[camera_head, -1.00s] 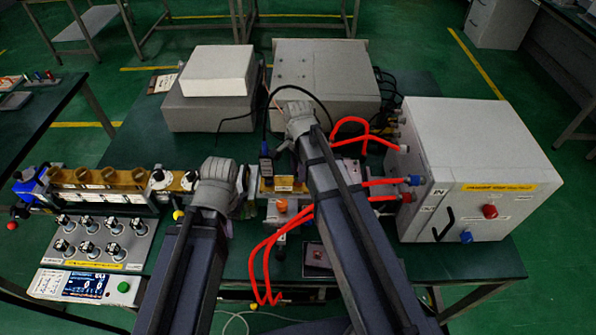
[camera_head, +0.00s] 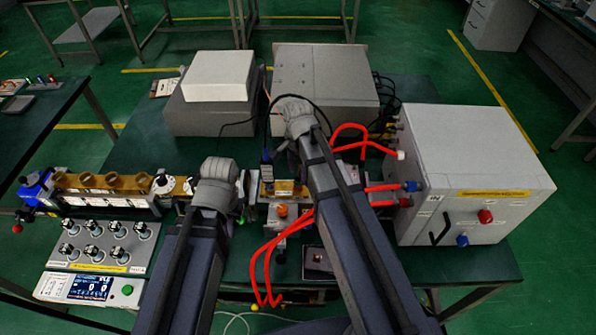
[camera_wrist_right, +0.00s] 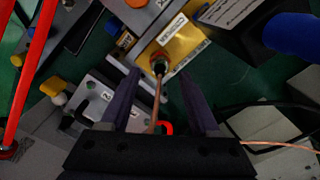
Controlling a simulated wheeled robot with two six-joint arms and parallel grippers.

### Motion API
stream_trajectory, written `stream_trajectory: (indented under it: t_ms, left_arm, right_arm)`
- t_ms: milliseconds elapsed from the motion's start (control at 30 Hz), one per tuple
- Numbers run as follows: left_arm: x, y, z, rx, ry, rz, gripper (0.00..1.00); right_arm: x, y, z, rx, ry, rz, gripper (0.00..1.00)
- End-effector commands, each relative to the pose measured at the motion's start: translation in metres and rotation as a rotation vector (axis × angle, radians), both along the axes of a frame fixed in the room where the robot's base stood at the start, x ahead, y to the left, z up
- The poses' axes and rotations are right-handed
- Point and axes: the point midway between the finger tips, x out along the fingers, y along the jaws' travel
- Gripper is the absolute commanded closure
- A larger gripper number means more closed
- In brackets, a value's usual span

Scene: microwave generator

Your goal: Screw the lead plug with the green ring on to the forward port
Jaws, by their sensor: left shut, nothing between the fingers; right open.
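In the right wrist view a small plug (camera_wrist_right: 160,67) with a copper-coloured lead (camera_wrist_right: 156,105) sits at a round fitting on a yellow labelled plate (camera_wrist_right: 182,45). No green ring can be made out on it, and I cannot tell how far it is seated. My right gripper (camera_wrist_right: 158,76) is open, with its two dark fingers on either side of the lead and plug, apart from them. In the head view its fingertips are mostly hidden behind my wrist. My left gripper (camera_head: 240,187) is shut and empty beside the brass-coloured fixture, left of my right arm.
A dark blue upright part (camera_head: 267,158) stands by the fixture, left of my right wrist. Red hoses (camera_head: 268,262) run to the grey box (camera_head: 475,150) at right. A knob panel (camera_head: 105,240) stands at left; two grey instruments (camera_head: 325,80) are behind.

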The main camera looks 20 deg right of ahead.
Motion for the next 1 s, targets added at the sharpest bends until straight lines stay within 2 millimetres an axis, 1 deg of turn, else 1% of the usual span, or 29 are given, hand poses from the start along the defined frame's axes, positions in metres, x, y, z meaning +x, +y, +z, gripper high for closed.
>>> stream_trajectory:
  t_ms: [33, 100, 200, 333, 467, 1000]
  left_arm:
    - [0.000, 0.000, 0.014, 0.000, 0.000, 0.000, 1.00]
    - [0.000, 0.000, 0.024, 0.000, 0.000, -0.001, 1.00]
    - [0.000, 0.000, 0.038, 0.000, 0.000, -0.001, 1.00]
    - [0.000, 0.000, 0.050, 0.000, 0.000, -0.002, 1.00]
    - [0.000, 0.000, 0.053, 0.000, 0.000, -0.002, 1.00]
    - [0.000, 0.000, 0.051, 0.000, 0.000, -0.002, 1.00]
  right_arm:
    - [0.000, 0.000, 0.014, 0.000, 0.000, 0.000, 0.38]
    - [0.000, 0.000, 0.024, 0.000, 0.000, 0.000, 0.38]
    - [0.000, 0.000, 0.038, 0.000, 0.000, 0.000, 0.38]
    - [0.000, 0.000, 0.050, 0.000, 0.000, 0.000, 0.38]
    - [0.000, 0.000, 0.053, 0.000, 0.000, 0.000, 0.38]
    - [-0.002, 0.002, 0.051, -0.001, 0.001, 0.018, 0.38]
